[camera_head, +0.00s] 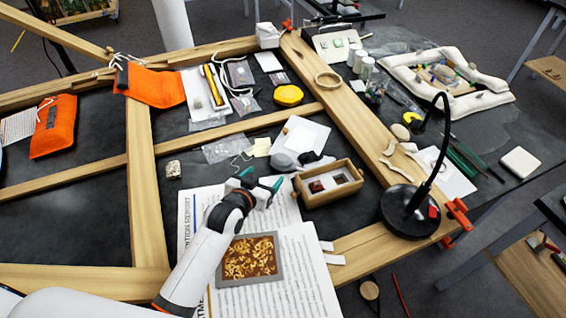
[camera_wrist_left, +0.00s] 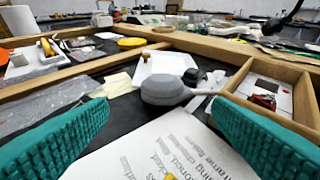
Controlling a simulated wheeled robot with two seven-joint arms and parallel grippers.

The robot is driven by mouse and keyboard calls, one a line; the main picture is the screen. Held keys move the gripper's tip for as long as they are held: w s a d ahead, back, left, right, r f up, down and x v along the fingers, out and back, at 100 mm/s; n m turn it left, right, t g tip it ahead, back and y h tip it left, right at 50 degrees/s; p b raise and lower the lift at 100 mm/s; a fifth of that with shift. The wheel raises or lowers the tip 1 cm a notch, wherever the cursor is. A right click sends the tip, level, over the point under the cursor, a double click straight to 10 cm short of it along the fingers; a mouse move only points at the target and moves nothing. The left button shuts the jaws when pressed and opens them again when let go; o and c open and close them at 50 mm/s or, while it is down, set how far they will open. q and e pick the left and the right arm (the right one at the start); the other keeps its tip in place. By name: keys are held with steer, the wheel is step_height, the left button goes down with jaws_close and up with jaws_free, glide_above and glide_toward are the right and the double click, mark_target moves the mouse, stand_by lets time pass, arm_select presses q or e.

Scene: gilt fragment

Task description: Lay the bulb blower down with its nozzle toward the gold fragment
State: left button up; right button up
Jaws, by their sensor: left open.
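The bulb blower (camera_head: 284,162) is a grey rounded bulb on the dark surface, just beyond the printed sheets and left of the small wooden box. In the left wrist view the blower (camera_wrist_left: 165,89) lies ahead between my fingers, with a paler narrow part extending right toward the box. The gold fragment (camera_head: 250,258), a grey-edged panel with gilt scrollwork, lies on the papers nearer me. My left gripper (camera_head: 262,179) is open and empty, short of the bulb; its teal fingers also show in the left wrist view (camera_wrist_left: 158,118). My right gripper is out of view.
The wooden box (camera_head: 330,197) holds dark red pieces. A small black item (camera_head: 309,157) sits beside the bulb. A black lamp (camera_head: 410,210) stands to the right. Wooden frame beams (camera_head: 144,200) cross the table. The printed sheets (camera_head: 300,250) have bare room around the fragment.

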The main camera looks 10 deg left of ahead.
mark_target(279, 162)
arm_select(q)
steer(key=x, duration=0.4)
steer(key=shift+w+f, duration=0.1)
steer(key=shift+w, duration=0.3)
steer(key=shift+w+d+f+p, duration=0.1)
steer(key=shift+w+d+p, duration=0.1)
steer(key=shift+w+p, duration=0.3)
steer(key=x, duration=0.3)
steer(key=shift+d+p, duration=0.2)
steer(key=shift+p, duration=0.1)
steer(key=shift+w+f, duration=0.3)
steer(key=shift+w, duration=0.2)
steer(key=shift+s, duration=0.1)
steer(key=shift+c, duration=0.5)
steer(key=c, duration=0.6)
steer(key=shift+c, duration=0.6)
